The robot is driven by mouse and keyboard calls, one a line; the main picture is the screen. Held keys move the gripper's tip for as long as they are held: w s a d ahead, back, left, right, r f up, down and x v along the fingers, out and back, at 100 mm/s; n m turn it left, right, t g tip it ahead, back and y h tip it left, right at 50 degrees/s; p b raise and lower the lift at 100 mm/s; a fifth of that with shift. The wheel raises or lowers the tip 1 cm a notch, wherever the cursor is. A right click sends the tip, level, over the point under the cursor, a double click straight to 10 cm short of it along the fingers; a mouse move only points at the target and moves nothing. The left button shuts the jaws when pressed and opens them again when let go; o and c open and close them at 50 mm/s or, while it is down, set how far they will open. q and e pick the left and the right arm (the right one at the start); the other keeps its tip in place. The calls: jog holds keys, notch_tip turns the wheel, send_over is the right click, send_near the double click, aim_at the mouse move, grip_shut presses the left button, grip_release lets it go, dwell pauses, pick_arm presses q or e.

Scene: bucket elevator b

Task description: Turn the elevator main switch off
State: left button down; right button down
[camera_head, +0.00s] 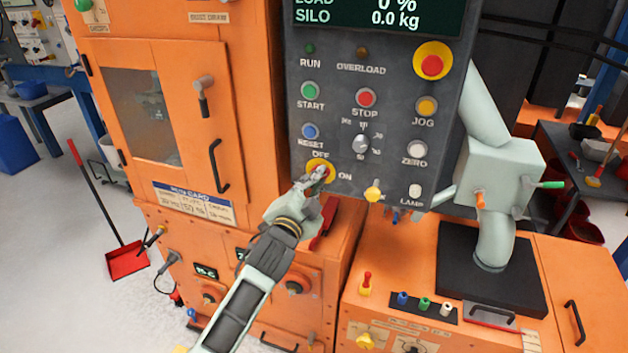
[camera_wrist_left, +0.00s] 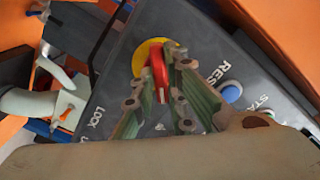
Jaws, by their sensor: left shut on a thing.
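The main switch is a red rotary handle on a round yellow plate (camera_head: 327,164), low on the left of the dark control panel (camera_head: 385,80). "OFF" is printed above the plate and "ON" to its right. My left gripper (camera_head: 316,180) is at the switch, its fingers over the handle. In the left wrist view the red handle (camera_wrist_left: 158,75) stands between the fingers of my left gripper (camera_wrist_left: 162,95), shut on it, with the yellow plate (camera_wrist_left: 143,57) behind. The handle's exact angle is hard to tell in the head view. My right gripper is out of view.
A red emergency button (camera_head: 432,65) is at the panel's upper right. An orange cabinet (camera_head: 238,100) stands close on the left.

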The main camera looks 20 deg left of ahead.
pick_arm(q)
jog(key=shift+f+n+p, duration=0.1)
jog(key=shift+n+p, duration=1.65)
jog(key=shift+n, duration=3.15)
jog(key=c, duration=1.8)
grip_release()
jog(key=shift+o, duration=0.2)
jog(key=shift+s, duration=0.1)
jog(key=s, duration=1.2)
jog(key=shift+a, duration=0.2)
jog(key=shift+w, duration=0.1)
